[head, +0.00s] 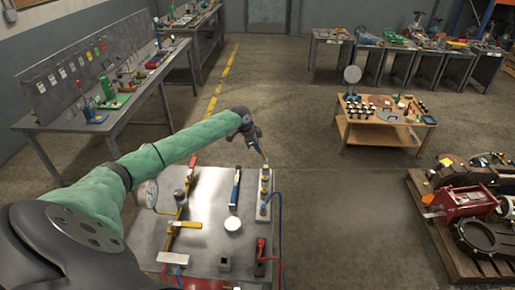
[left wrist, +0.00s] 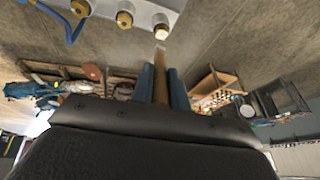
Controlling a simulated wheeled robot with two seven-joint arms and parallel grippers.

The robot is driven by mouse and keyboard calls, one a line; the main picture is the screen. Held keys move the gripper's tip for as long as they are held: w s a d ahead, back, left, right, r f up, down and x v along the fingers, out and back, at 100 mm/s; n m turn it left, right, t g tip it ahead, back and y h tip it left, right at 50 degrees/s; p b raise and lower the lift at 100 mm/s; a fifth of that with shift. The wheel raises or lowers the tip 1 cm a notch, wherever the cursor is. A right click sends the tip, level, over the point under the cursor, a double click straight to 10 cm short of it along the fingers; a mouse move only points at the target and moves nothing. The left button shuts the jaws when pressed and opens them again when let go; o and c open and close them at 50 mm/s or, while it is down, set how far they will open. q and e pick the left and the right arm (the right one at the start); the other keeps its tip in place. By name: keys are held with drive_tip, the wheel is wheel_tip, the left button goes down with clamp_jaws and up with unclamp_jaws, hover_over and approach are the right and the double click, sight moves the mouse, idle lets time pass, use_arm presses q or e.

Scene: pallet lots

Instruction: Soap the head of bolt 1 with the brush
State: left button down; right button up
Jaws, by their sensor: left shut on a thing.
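My left gripper (head: 257,139) is shut on a brush (left wrist: 160,86) with a wooden handle, held between its blue fingers. The brush tip (head: 265,160) points down at the far end of a narrow metal block (head: 262,214). Several brass bolts stand in a row along this block, and no numbers can be read on them. In the left wrist view the pale brush tip is right beside the end bolt (left wrist: 161,31), with another bolt (left wrist: 124,19) farther along the row. I cannot tell whether the tip touches the end bolt. My right gripper is not in view.
A blue hose (head: 278,203) runs from the block over the table's right edge.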

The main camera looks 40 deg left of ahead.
use_arm(q)
drive_tip(key=shift+r, duration=1.6)
